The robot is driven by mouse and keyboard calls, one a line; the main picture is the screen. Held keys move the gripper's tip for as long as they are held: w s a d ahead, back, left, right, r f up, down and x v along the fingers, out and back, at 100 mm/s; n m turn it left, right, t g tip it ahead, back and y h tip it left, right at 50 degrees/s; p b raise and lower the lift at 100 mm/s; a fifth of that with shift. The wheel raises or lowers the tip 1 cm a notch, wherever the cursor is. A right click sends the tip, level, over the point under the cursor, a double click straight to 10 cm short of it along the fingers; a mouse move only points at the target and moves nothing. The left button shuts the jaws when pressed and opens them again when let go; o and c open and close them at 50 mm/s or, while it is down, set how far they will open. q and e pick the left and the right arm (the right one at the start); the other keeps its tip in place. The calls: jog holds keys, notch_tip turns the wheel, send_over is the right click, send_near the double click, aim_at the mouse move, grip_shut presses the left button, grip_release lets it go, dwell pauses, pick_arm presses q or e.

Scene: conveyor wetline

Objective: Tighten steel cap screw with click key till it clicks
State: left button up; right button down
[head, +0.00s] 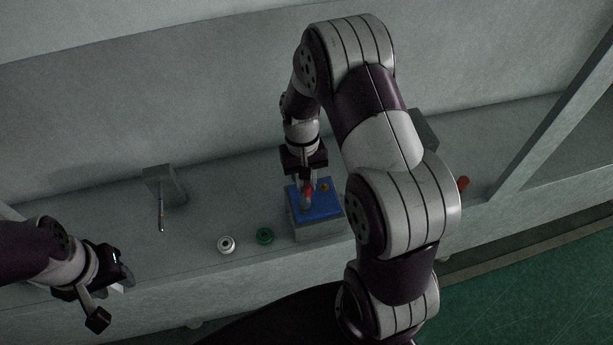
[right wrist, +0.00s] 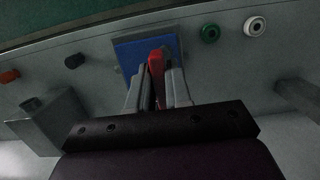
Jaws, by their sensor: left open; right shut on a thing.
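My right gripper (head: 308,184) is shut on a red tool, probably the click key (head: 308,190), above a blue plate (head: 322,208) on a grey block (head: 318,231). In the right wrist view, the red tool (right wrist: 156,66) stands between the fingers of my right gripper (right wrist: 160,80), with the blue plate (right wrist: 128,52) behind it. The tool's lower end is hidden, so I cannot tell whether it touches a screw. A small orange-brown round part (head: 325,187) sits on the plate; no steel cap screw can be made out. My left gripper (head: 112,300) is open and empty at the lower left.
A white ring-shaped part (head: 226,244) and a green one (head: 264,236) lie left of the block. A grey bracket (head: 160,185) with a thin rod (head: 161,215) stands further left. An orange-red cylinder (head: 462,183) is at right. The bench between bracket and block is mostly clear.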

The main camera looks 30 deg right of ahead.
jog(key=shift+a, duration=0.3)
pick_arm(q)
jog(key=shift+a, duration=0.3)
pick_arm(e)
jog(key=shift+w, duration=0.1)
pick_arm(q)
jog(key=shift+d, duration=0.1)
pick_arm(e)
jog(key=shift+d+r+p, duration=0.1)
jog(key=shift+p, duration=0.2)
pick_arm(q)
jog(key=shift+r, duration=0.3)
jog(key=shift+r, duration=0.1)
